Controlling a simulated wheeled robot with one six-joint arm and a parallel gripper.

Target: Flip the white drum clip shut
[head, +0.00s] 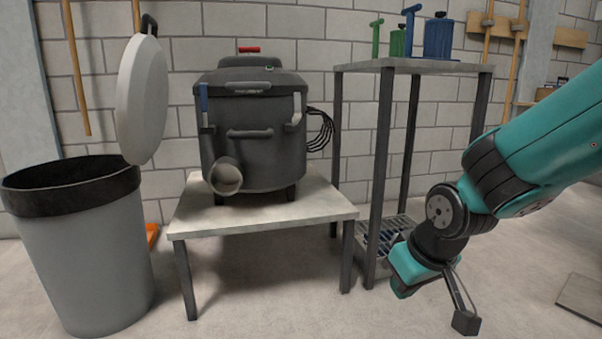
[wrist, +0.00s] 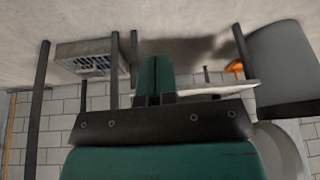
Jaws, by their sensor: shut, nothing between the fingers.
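The dark grey drum (head: 252,140) stands on a low pale table, its lid on top. The small white clip (head: 296,119) is on the drum's right side, below the rim; it looks tilted, but its exact position is too small to tell. A blue clip (head: 204,97) is on the drum's left side. My gripper (head: 402,288) is low at the right, well apart from the drum and in front of the tall stand. In the wrist view its teal fingers (wrist: 155,78) are together and empty. The drum and clips cannot be made out there.
The pale table (head: 265,217) carries the drum, whose spout points forward. A tall stand (head: 415,66) with green and blue containers is between drum and arm. A grey bin (head: 80,250) and raised white lid (head: 142,98) are at left. Open floor lies in front.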

